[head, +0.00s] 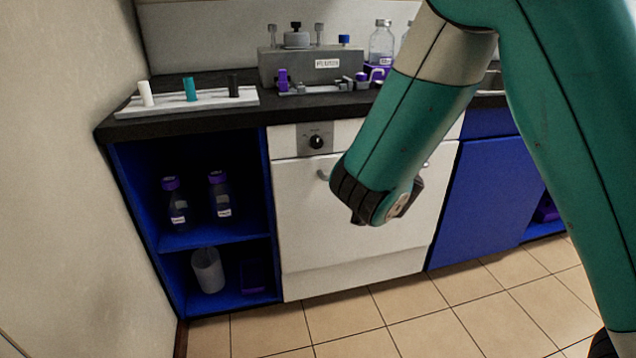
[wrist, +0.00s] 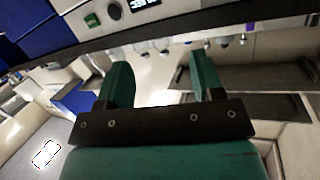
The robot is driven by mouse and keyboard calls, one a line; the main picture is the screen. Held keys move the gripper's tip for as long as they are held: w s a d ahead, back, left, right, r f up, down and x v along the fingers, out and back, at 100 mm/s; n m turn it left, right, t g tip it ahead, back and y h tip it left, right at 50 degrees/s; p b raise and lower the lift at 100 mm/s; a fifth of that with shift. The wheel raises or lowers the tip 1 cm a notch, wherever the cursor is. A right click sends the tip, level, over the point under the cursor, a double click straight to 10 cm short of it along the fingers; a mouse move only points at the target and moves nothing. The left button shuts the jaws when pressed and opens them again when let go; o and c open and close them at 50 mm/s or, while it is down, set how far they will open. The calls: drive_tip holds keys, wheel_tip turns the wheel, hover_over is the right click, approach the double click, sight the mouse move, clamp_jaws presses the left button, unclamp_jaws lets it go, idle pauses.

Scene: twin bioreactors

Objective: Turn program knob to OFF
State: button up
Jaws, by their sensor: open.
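The program knob (head: 316,141) is a round black dial on a grey panel at the top left of the white appliance front (head: 350,215). Its markings are too small to read, so I cannot tell its setting. My gripper (wrist: 162,77) is open and empty in the wrist view, its two teal fingers apart. In the head view my wrist hangs in front of the appliance, right of and below the knob and apart from it. The fingers are not clear there.
A dark worktop (head: 190,122) above the appliance bears a white rack (head: 188,103) and a grey device (head: 310,68). An open blue shelf (head: 187,240) with bottles stands left.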

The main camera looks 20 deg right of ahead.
drive_tip(key=w+a+f+n+t+y+b, duration=0.2)
drive_tip(key=a+f+n+t+y+b, duration=0.15)
drive_tip(key=a+f, duration=0.25)
drive_tip(key=p, duration=1.8)
approach(318, 144)
drive_tip(key=shift+w+d+r+n+y, duration=0.1)
drive_tip(key=shift+w+r+n+y, duration=0.2)
drive_tip(key=shift+r, duration=0.25)
drive_tip(key=p, duration=0.3)
drive_tip(key=shift+w+f, duration=0.25)
drive_tip(key=shift+w, duration=1.9)
drive_tip(key=shift+w+f, duration=0.2)
drive_tip(key=shift+w, duration=2)
drive_tip(key=c, duration=0.9)
